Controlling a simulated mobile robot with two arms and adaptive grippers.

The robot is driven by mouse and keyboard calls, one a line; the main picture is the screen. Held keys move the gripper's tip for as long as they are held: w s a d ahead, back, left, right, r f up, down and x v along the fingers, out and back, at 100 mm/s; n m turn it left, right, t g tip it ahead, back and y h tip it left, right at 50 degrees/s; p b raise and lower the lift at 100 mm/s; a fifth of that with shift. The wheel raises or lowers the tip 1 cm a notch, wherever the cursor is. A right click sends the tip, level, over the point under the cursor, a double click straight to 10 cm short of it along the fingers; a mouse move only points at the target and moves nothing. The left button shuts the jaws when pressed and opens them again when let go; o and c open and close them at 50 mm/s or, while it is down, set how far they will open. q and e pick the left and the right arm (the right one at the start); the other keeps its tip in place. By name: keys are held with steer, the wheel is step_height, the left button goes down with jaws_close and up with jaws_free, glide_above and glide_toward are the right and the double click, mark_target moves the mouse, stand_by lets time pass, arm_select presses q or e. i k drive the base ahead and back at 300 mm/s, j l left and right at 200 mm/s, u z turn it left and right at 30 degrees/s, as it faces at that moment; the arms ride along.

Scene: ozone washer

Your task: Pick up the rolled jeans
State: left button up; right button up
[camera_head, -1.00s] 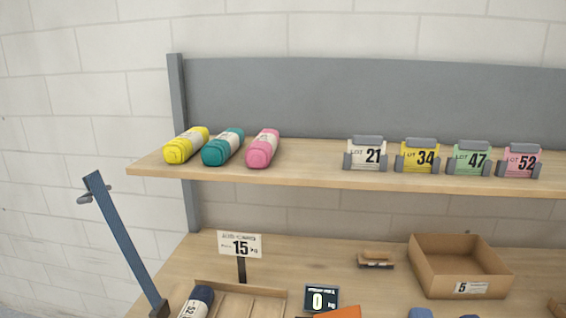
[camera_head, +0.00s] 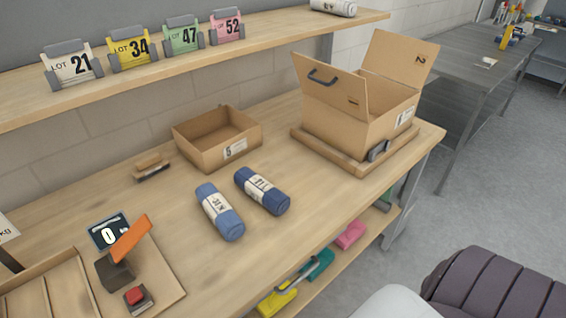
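Two rolled jeans lie side by side on the wooden bench, apart from each other. The lighter blue roll (camera_head: 219,212) is on the left and nearer the front. The darker blue roll (camera_head: 262,191) is on the right and a little further back. Each has a white paper band with small print that I cannot read surely. Neither gripper shows in the head view, and nothing is touching the rolls.
A shallow carton (camera_head: 216,137) stands behind the rolls. An open box (camera_head: 350,110) stands on a wooden platform at right. A brush (camera_head: 151,165), a display reading 0 (camera_head: 109,232) and a red button (camera_head: 136,296) are at left. Coloured rolls lie on the lower shelf (camera_head: 345,260).

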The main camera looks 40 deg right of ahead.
mark_target(262, 191)
steer(key=z, duration=1)
steer(key=u, duration=0.25)
steer(key=l+u, duration=0.8)
steer(key=l, duration=0.25)
